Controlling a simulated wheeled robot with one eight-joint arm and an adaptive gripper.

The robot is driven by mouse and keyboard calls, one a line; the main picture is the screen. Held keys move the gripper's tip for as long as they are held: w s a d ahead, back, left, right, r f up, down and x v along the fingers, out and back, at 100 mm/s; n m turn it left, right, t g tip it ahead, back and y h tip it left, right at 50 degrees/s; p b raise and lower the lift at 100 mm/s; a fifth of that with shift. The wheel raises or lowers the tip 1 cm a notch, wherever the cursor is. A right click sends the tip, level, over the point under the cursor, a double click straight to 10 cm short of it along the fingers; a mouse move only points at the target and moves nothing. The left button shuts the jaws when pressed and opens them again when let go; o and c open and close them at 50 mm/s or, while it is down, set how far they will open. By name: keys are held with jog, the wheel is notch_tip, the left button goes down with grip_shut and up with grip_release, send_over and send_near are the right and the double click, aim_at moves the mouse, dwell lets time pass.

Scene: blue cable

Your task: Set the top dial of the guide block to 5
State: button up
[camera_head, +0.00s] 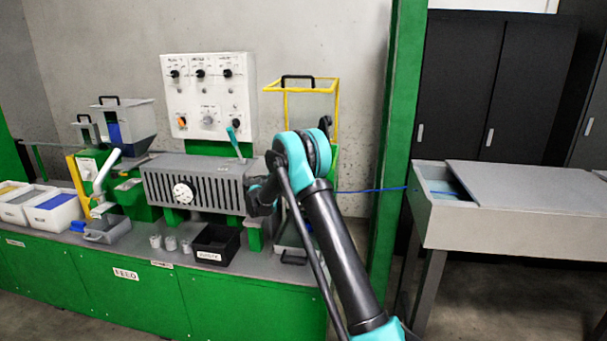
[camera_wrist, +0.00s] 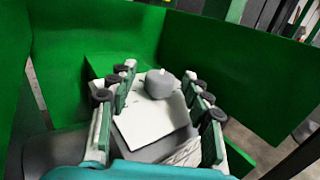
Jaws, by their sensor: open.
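In the wrist view a round grey dial (camera_wrist: 160,84) with a small pale mark on top sits on a pale flat-faced block (camera_wrist: 150,125), which looks like the guide block. My gripper (camera_wrist: 161,73) is open, one finger on each side of the dial. I see gaps between the fingers and the dial, and nothing is held. The number the dial points to is too small to read. In the head view my gripper (camera_head: 262,195) is dark and partly behind my arm, at the right end of the grey slotted machine. My arm hides the guide block there.
Green panels (camera_wrist: 90,45) stand close around the block. A blue cable (camera_head: 370,190) runs right past a green post (camera_head: 396,130) to a grey trough (camera_head: 435,215). A slotted housing (camera_head: 215,183), a control panel (camera_head: 209,95) and a black bin (camera_head: 215,243) stand left of my gripper.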

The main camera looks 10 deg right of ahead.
jog(key=v, duration=1.1)
jog(key=s+d+f+m+g+y, duration=0.25)
jog(key=s+d+m, duration=0.35)
jog(key=s+d, duration=0.4)
jog(key=s+d+f+m+g+y, duration=0.1)
jog(key=s+d+m+g+y, duration=0.25)
jog(key=s+d+m, duration=0.55)
jog(key=s+a+f+m+y, duration=0.1)
jog(key=s+f+m+y, duration=0.2)
jog(key=s, duration=0.7)
jog(key=s+a+f+m+y, duration=0.2)
jog(key=s+f+m, duration=0.1)
jog(key=s, duration=0.7)
jog(key=s+a+f+m+y, duration=0.2)
jog(key=s+f+m+y, duration=0.1)
jog(key=s, duration=0.7)
jog(key=shift+s+f+m+y, duration=0.15)
jog(key=shift+f+m+y, duration=0.2)
jog(key=shift+f, duration=0.25)
